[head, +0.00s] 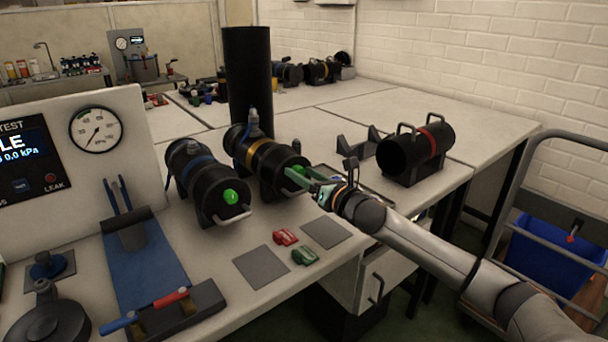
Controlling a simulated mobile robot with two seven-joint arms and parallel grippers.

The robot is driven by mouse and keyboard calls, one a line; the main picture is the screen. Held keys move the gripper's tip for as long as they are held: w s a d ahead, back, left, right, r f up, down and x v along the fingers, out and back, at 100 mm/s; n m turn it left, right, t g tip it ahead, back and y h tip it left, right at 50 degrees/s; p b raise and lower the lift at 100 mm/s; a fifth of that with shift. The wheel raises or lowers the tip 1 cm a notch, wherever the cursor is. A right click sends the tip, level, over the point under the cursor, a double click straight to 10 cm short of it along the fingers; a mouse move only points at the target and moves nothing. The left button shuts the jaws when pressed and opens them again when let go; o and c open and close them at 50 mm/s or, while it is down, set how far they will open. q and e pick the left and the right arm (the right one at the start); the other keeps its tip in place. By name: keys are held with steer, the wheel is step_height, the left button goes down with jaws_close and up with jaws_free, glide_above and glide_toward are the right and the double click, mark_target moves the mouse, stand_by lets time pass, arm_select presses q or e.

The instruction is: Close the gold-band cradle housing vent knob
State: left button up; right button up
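The gold-band housing (262,155) is a black cylinder lying in a cradle on the bench, with a blue fitting on top. Its near end faces my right gripper (302,180). The green-tinted fingers of my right gripper are at that end face and cover part of it. Green shows there, but I cannot separate the vent knob from the fingers, nor tell whether they touch or grip it. My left gripper is not in view.
Left of it lies a blue-band housing (190,165) with a green knob (230,197). A red-band housing (432,140) sits to the right, near an empty cradle (357,143). Red (285,237) and green (305,256) clips lie in front. A black column (248,80) stands behind.

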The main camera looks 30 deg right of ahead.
jaws_close()
stand_by(0.3)
stand_by(0.3)
